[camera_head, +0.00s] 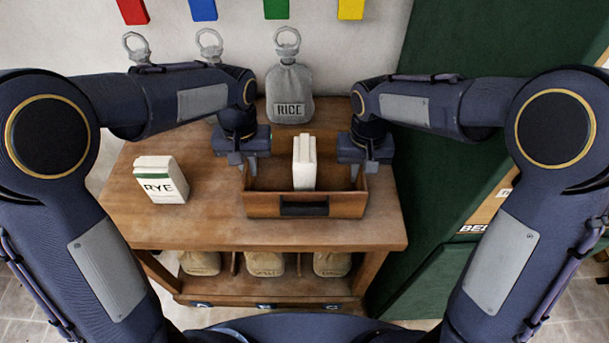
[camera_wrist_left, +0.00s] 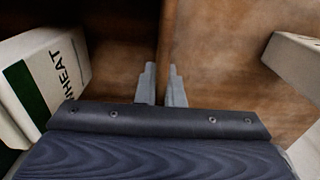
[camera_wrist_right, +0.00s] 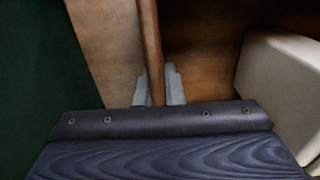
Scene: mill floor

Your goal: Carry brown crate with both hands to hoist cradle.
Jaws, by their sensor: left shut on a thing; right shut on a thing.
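The brown crate (camera_head: 345,206) is on the wooden bench (camera_head: 220,232), with a dark handle slot in its front wall. I cannot tell whether it is slightly raised. A white packet (camera_head: 304,162) stands upright inside it; the left wrist view shows WHEAT on the packet (camera_wrist_left: 58,75). My left gripper (camera_head: 250,168) is shut on the crate's left wall, its fingers on either side of the rim (camera_wrist_left: 168,40). My right gripper (camera_head: 364,165) is shut on the right wall, also straddling the rim (camera_wrist_right: 151,45). I cannot make out a hoist cradle.
A RYE packet (camera_head: 160,180) stands on the bench left of the crate. A grey RICE sack (camera_head: 290,92) stands behind it, with more ring-topped sacks partly hidden by my left arm. Tan sacks (camera_head: 265,264) sit on the shelf below. A green panel (camera_head: 450,170) rises at right.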

